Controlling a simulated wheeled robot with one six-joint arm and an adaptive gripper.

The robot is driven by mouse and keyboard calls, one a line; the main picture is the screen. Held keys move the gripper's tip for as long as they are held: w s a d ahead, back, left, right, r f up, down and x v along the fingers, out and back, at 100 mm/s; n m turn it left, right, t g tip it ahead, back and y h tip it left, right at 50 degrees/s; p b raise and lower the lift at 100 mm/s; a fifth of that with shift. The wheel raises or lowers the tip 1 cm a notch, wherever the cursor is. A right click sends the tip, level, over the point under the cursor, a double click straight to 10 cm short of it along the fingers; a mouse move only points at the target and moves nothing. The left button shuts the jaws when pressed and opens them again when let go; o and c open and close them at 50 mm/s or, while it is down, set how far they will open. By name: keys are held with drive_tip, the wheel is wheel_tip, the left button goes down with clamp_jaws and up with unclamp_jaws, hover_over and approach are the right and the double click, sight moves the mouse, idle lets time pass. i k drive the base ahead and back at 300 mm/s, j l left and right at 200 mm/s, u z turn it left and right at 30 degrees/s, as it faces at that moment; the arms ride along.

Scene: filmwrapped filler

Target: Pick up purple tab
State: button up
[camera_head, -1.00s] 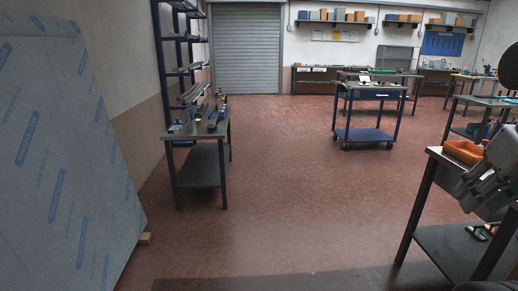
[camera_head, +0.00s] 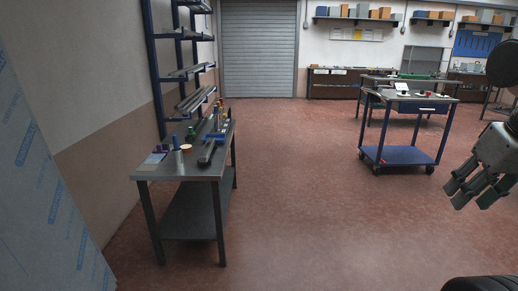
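A workbench (camera_head: 195,168) with a grey metal top stands left of centre, with small items along it. A small dark purple thing (camera_head: 158,148) sits near the left front corner of its top; it is too small to tell whether it is the purple tab. My gripper (camera_head: 472,198) hangs at the right edge of the view, far from the bench. Its fingers look spread apart, with nothing seen between them.
A blue trolley (camera_head: 402,156) stands at the right behind my gripper. A tall film-wrapped panel (camera_head: 45,215) fills the left edge. A blue rack (camera_head: 158,75) stands behind the bench. The red floor (camera_head: 305,190) between bench and trolley is clear.

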sight(160, 147)
drive_tip(key=i, duration=2.25)
drive_tip(key=i+u, duration=0.15)
drive_tip(key=i, duration=0.35)
drive_tip(key=i+l+u, duration=0.1)
drive_tip(key=i, duration=0.4)
drive_tip(key=i+l+u, duration=0.15)
drive_tip(key=i, duration=0.3)
drive_tip(key=i+l+u, duration=0.2)
drive_tip(key=i+u, duration=0.25)
drive_tip(key=i+l+u, duration=0.25)
drive_tip(key=u, duration=0.15)
drive_tip(key=i+l+u, duration=0.3)
drive_tip(key=l+u, duration=0.15)
drive_tip(key=i+l+u, duration=0.2)
drive_tip(key=l+u, duration=0.25)
drive_tip(key=i+l+u, duration=0.2)
drive_tip(key=l, duration=0.3)
drive_tip(key=l+u, duration=0.15)
drive_tip(key=l, duration=0.35)
